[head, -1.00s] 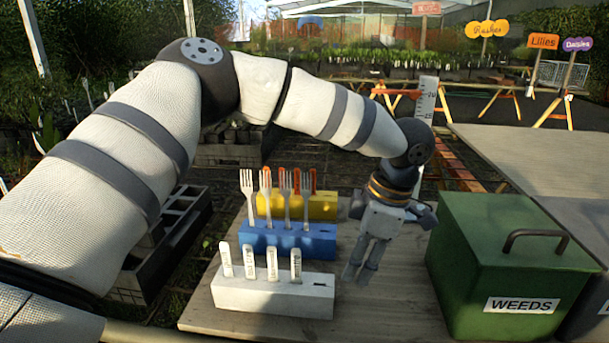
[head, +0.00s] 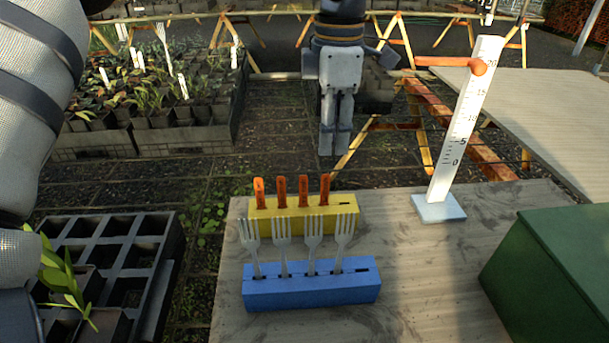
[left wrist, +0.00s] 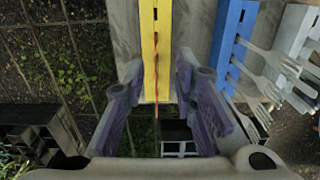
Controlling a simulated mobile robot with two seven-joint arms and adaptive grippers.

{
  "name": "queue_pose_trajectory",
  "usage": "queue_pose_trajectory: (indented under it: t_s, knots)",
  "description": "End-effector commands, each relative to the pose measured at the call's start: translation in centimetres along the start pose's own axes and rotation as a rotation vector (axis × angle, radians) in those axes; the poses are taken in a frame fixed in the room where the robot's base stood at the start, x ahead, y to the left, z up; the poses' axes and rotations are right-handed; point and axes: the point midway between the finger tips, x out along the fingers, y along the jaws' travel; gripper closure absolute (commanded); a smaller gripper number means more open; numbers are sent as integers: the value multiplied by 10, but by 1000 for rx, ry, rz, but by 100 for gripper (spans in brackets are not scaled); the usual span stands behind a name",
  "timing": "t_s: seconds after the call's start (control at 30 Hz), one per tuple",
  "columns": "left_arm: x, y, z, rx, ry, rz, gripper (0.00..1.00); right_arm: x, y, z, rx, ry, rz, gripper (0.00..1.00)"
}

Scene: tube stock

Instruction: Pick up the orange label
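Several orange labels (head: 281,191) stand upright in a row in the slots of a yellow block (head: 290,222) on the wooden table. In the left wrist view the yellow block (left wrist: 147,30) runs down between my fingers, with the labels seen edge-on as a thin orange line (left wrist: 155,62). My left gripper (head: 333,152) points down and appears above the labels in the head view, apart from them. In the wrist view the left gripper (left wrist: 158,75) has its fingers spread, with nothing held. My right gripper is not in view.
A blue block (head: 312,289) with several upright forks (head: 313,233) stands in front of the yellow one. A white post (head: 466,120) with a scale and orange knob rises at the right. A green box (head: 560,265) is at the front right. A black tray (head: 165,270) lies left.

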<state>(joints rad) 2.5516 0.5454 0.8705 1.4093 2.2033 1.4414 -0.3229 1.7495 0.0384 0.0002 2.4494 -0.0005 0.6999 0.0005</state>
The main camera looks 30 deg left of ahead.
Motion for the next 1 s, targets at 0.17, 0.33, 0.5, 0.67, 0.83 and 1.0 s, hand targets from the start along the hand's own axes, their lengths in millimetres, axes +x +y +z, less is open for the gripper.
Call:
queue_pose_trajectory:
  t_s: [0.17,0.33,0.5,0.67,0.83,1.0]
  knots:
    - [7,-1,0,-1,-4,-4,75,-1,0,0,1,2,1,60]
    - [47,-1,0,-1,-3,-7,75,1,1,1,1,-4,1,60]
    - [69,0,0,-2,-4,-5,75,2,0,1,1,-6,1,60]
    - [99,4,-5,-2,-4,-4,75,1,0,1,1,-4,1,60]
    - [118,4,-4,-1,-6,-3,75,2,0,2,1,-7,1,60]
    - [118,4,-4,-2,-7,-2,75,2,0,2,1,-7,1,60]
